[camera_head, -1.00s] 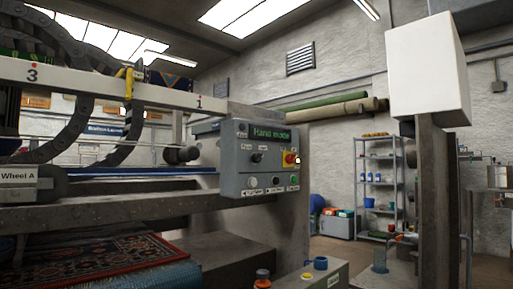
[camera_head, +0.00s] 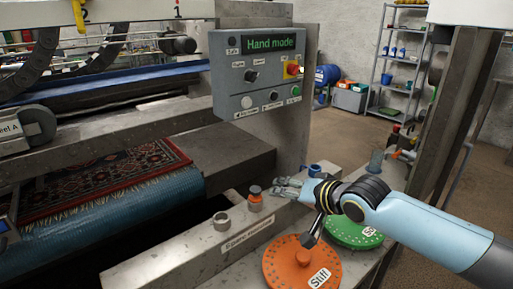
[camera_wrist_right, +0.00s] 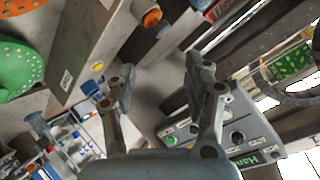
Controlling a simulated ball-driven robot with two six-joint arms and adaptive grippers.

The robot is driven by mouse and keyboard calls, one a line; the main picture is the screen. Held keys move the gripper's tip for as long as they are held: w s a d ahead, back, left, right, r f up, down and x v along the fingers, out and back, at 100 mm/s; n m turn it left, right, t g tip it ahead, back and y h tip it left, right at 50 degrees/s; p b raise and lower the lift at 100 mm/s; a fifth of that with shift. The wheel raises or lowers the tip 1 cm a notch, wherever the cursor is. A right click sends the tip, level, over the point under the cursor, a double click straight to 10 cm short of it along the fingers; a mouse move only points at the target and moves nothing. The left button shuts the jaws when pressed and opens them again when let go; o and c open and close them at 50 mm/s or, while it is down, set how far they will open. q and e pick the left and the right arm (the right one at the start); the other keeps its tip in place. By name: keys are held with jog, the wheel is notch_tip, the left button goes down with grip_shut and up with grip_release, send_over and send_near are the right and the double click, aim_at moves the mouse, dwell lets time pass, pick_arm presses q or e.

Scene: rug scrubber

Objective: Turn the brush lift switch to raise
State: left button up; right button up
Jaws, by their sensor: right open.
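A grey control panel (camera_head: 229,88) with a green "Hand mode" display (camera_head: 270,43) is mounted on the machine frame. It carries a black rotary switch (camera_head: 251,76), a second small black knob (camera_head: 274,95), a red emergency button on yellow (camera_head: 292,69), a green button (camera_head: 295,91) and a white one (camera_head: 247,102). The switch labels are too small to read, so I cannot tell which is brush lift. My right gripper (camera_head: 288,188) is below the panel, apart from it. In the right wrist view its fingers (camera_wrist_right: 160,82) are open and empty, with the panel (camera_wrist_right: 251,132) beyond. My left gripper is not in view.
An orange-capped item (camera_head: 254,198) and a blue-capped one (camera_head: 314,170) stand on the ledge near my right gripper. Orange (camera_head: 285,262) and green (camera_head: 350,236) brush discs lie below my forearm. A patterned rug (camera_head: 100,180) lies at left. A steel post (camera_head: 455,110) stands at right.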

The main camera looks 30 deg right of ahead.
aim_at(256, 78)
pick_arm(q)
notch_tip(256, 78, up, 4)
jog(key=p, duration=0.3)
pick_arm(e)
jog(key=w+d+r+m+t, duration=0.2)
jog(key=w+r, duration=0.1)
jog(key=r, duration=0.5)
jog(key=w+d+r+m+t+y, duration=0.1)
jog(key=w+r+m+t, duration=0.15)
jog(key=r, duration=0.45)
jog(key=w+d+r+m+t, duration=0.2)
jog(key=w+r, duration=0.1)
jog(key=r, duration=0.5)
jog(key=shift+g, duration=0.25)
jog(key=w+b, duration=0.2)
jog(key=w, duration=0.1)
jog(key=w+b, duration=0.2)
jog(key=w, duration=0.1)
jog(key=w+a+b, duration=0.1)
jog(key=w+b, duration=0.1)
jog(key=w, duration=0.2)
jog(key=shift+a+b, duration=0.1)
jog(key=shift+b, duration=0.25)
jog(key=shift+w+r, duration=0.1)
jog(key=shift+w, duration=0.35)
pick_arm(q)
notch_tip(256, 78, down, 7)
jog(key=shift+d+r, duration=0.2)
pick_arm(e)
jog(key=shift+n, duration=0.25)
